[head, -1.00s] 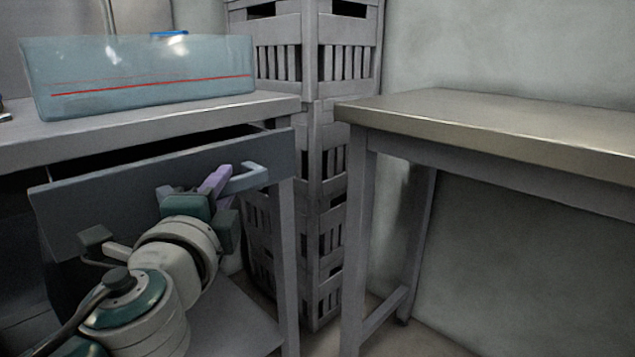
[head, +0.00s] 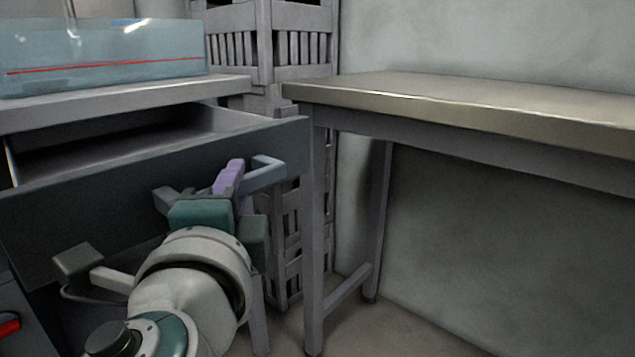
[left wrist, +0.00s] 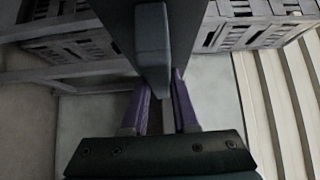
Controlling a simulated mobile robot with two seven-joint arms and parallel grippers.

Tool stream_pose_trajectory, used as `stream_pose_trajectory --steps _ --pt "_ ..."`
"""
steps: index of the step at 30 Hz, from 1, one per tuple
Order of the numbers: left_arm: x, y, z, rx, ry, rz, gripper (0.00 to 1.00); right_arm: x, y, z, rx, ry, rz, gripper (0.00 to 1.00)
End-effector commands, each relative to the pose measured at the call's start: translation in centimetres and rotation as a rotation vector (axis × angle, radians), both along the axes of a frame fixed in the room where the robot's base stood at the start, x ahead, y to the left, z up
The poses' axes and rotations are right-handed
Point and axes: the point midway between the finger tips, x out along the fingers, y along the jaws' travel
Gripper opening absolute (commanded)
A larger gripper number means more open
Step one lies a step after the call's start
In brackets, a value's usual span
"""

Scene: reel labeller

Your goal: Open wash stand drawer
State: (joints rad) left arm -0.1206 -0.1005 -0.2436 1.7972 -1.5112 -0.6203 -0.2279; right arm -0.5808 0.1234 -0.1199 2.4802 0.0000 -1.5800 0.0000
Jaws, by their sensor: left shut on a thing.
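The wash stand drawer (head: 140,185) stands well out from under the wash stand top (head: 110,108) on the left of the head view. Its grey front faces me and its inside shows behind the front. A light grey bar handle (head: 265,175) sticks out at the front's right part. My left gripper (head: 232,175), with purple fingers, is shut on this handle. In the left wrist view the purple fingers (left wrist: 160,103) straddle the handle (left wrist: 152,45). My right gripper is in neither view.
A clear blue tank (head: 105,55) with a red line stands on the wash stand. Stacked grey crates (head: 298,45) stand behind. A steel table (head: 450,100) is on the right, its near leg close to the drawer's right edge. Open floor shows below it.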

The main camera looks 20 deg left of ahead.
Motion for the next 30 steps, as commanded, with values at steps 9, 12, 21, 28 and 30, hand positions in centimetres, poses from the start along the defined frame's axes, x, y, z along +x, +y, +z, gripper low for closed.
stream_pose_trajectory --steps 9,12,21,28,30 --pt "0.0 0.0 0.0 0.000 -0.001 -0.001 0.45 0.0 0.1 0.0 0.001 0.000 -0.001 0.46" --pt "0.0 0.0 0.0 0.000 -0.001 0.000 0.57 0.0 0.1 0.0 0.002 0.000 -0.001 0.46" --pt "-0.3 -0.1 -0.1 0.001 0.001 0.000 0.57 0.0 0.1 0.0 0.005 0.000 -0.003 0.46" --pt "-3.7 -1.5 -0.2 -0.001 0.004 -0.001 0.57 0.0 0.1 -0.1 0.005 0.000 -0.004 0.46" --pt "-5.1 -2.0 -0.2 -0.003 0.004 -0.002 0.57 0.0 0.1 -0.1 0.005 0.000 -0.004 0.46"
